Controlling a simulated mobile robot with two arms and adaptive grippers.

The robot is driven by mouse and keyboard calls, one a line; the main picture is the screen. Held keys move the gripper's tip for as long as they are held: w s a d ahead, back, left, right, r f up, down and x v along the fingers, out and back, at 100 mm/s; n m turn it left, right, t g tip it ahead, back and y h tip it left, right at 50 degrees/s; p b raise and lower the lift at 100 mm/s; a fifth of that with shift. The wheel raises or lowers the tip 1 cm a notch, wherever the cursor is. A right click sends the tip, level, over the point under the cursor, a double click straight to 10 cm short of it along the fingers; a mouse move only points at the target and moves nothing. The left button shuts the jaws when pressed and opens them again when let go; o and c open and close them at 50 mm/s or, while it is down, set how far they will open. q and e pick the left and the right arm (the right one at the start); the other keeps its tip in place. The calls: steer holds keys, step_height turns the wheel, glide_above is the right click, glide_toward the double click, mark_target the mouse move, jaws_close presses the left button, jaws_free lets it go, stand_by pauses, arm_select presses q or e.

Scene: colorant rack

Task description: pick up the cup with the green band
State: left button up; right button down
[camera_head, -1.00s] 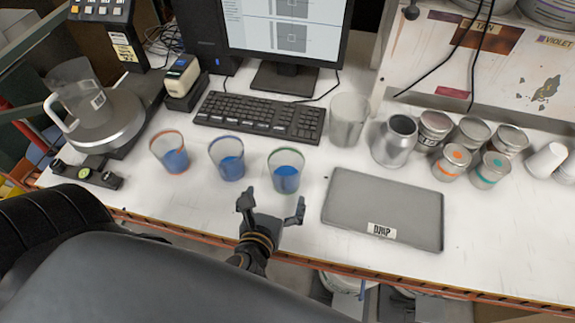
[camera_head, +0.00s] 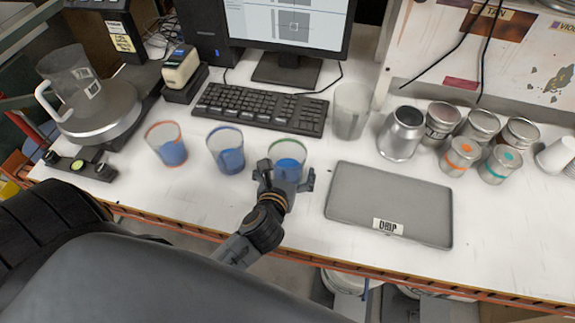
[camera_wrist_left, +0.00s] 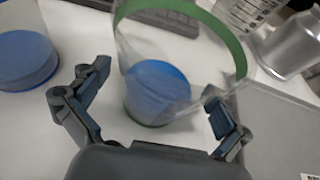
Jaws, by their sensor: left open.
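The cup with the green band (camera_head: 288,152) is clear, with a green rim and blue liquid in it. It stands upright on the white table, the rightmost of three similar cups. My left gripper (camera_head: 286,175) is open right in front of it. In the left wrist view the cup (camera_wrist_left: 155,90) stands just beyond and between the open fingers of my left gripper (camera_wrist_left: 155,105). I cannot tell whether a finger touches it. The cup with the orange band (camera_head: 166,146) and the cup with the blue band (camera_head: 226,152) stand to its left. My right gripper is not in view.
A grey tray (camera_head: 388,205) lies close to the right of the gripper. A keyboard (camera_head: 262,108) and an empty clear cup (camera_head: 350,112) are behind. A silver can (camera_head: 401,135) and several small tins stand at right. A scale with a pitcher (camera_head: 72,82) is at left.

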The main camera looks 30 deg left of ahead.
arm_select(q)
steer(key=shift+s, duration=0.1)
steer(key=shift+c, duration=0.2)
steer(key=shift+r, duration=0.1)
steer(key=c, duration=1.1)
steer(key=shift+c, duration=0.8)
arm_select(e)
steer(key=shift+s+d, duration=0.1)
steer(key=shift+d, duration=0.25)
arm_select(q)
steer(key=shift+r, duration=0.1)
